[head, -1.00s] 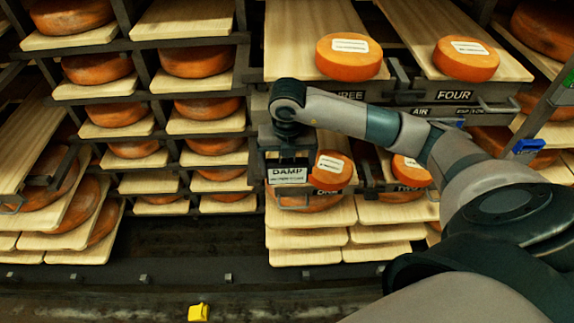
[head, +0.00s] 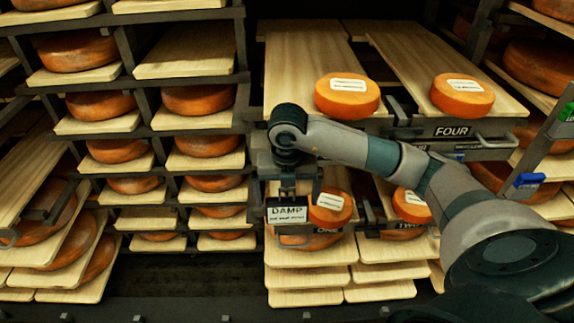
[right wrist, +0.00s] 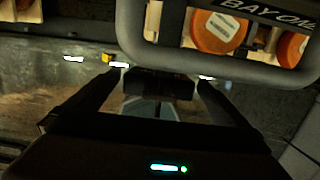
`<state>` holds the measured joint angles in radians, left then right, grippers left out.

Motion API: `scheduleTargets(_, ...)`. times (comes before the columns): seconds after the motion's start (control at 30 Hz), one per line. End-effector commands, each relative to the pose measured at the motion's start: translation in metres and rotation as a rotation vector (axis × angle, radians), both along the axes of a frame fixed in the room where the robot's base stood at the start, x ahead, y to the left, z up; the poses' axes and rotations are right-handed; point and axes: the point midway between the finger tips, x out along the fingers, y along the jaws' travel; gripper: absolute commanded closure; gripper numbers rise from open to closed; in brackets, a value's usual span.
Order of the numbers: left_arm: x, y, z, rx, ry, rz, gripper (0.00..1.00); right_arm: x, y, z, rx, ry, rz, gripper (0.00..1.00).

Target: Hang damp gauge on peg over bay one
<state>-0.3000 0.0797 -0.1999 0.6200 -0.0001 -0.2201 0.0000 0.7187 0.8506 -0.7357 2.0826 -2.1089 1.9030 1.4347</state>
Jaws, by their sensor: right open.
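The damp gauge (head: 287,215) shows its white DAMP label in the head view, upright in front of the left side of bay one, whose ONE label (head: 327,230) is just right of it. My right gripper (head: 293,187) is directly above the gauge, its fingers spread to either side of the gauge's top. In the right wrist view the open fingers (right wrist: 150,92) stand apart, with a dark block between them that I cannot identify for certain. The peg is hidden, so I cannot tell whether the gauge rests on it. My left gripper is not in view.
Orange cheese wheels (head: 347,95) lie on wooden boards above and behind my right arm. The FOUR label (head: 452,131) is right of it. A grey bar (right wrist: 235,62) crosses close in the right wrist view, below the BAY ONE label (right wrist: 265,12). Cheese racks fill the left.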

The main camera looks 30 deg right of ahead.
Motion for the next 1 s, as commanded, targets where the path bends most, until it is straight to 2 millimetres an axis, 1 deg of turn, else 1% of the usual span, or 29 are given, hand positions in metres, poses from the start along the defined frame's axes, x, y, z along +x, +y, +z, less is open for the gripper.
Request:
scheduleTargets(0.03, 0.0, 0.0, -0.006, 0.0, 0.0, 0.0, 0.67, 0.001, 0.001, 0.008, 0.002, -0.007, 0.001, 0.0)
scheduleTargets(0.13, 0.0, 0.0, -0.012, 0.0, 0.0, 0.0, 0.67, -0.001, 0.002, 0.026, 0.0, -0.007, 0.001, 0.0)
scheduleTargets(0.33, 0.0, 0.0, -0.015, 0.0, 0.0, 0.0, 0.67, -0.004, 0.003, 0.061, -0.001, -0.007, 0.0, 0.0)
scheduleTargets(0.8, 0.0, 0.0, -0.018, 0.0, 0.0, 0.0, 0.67, -0.01, 0.007, 0.116, -0.001, -0.005, -0.001, 0.0)
scheduleTargets(1.0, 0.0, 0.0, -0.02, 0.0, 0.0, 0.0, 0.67, -0.012, 0.008, 0.132, 0.0, -0.005, -0.001, 0.0)
